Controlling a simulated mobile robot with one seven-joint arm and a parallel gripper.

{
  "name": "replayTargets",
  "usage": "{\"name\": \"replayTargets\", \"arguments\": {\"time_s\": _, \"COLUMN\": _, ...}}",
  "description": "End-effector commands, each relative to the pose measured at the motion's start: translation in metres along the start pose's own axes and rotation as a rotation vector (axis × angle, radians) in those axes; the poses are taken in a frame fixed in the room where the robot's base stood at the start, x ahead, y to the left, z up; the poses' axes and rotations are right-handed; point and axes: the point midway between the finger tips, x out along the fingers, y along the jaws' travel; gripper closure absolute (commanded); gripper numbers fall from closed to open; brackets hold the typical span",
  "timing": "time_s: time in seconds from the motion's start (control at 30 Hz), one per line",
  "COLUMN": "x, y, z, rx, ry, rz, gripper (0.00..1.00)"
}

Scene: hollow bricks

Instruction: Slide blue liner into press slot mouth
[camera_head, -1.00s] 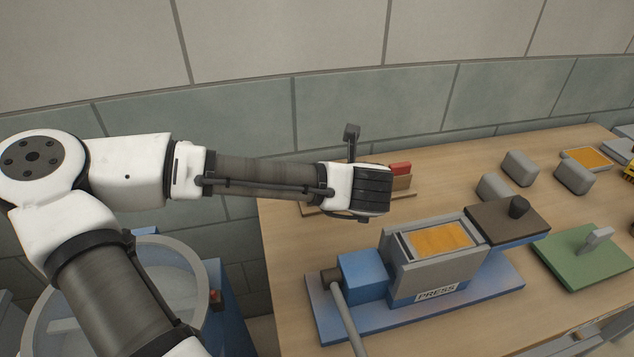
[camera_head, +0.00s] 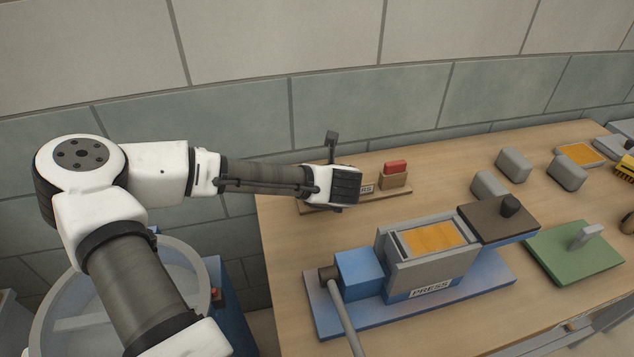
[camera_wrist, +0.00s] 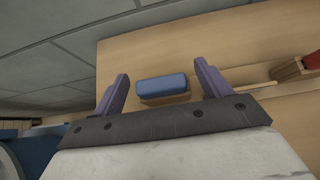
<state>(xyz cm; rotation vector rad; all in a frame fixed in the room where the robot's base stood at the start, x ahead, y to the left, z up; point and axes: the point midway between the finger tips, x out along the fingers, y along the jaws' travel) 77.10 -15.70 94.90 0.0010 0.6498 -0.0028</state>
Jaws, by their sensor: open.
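The blue liner (camera_wrist: 162,85) shows in the wrist view, seated in a wooden holder (camera_wrist: 166,98) on the rack. My gripper (camera_wrist: 160,73) is open, with one purple finger to each side of the liner in the picture and visible gaps between. It does not grip it. In the head view my gripper's wrist end (camera_head: 345,185) hangs over the left part of the rack and hides the liner and the fingers. The press (camera_head: 450,268) stands on a blue base in front, with orange material (camera_head: 432,237) in its open top. A narrow dark gap lies beside the orange at the left.
A red liner (camera_head: 395,167) stands in a holder at the rack's right end. A green board (camera_head: 570,255) and several grey blocks lie further right.

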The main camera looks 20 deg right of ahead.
Motion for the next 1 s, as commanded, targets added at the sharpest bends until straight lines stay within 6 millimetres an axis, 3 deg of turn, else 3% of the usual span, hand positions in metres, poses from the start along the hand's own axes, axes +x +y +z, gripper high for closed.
{"name": "replayTargets", "arguments": {"time_s": 0.03, "x": 0.000, "y": 0.000, "z": 0.000, "rx": 0.000, "ry": 0.000, "rz": 0.000, "gripper": 0.28}}
{"name": "replayTargets", "arguments": {"time_s": 0.4, "x": -0.001, "y": 0.000, "z": 0.001, "rx": 0.000, "ry": -0.001, "rz": 0.000, "gripper": 0.75}}
{"name": "replayTargets", "arguments": {"time_s": 0.77, "x": -0.004, "y": 0.000, "z": 0.005, "rx": -0.001, "ry": -0.001, "rz": 0.000, "gripper": 0.75}}
{"name": "replayTargets", "arguments": {"time_s": 1.0, "x": -0.023, "y": 0.001, "z": 0.031, "rx": -0.003, "ry": -0.004, "rz": 0.001, "gripper": 0.75}}
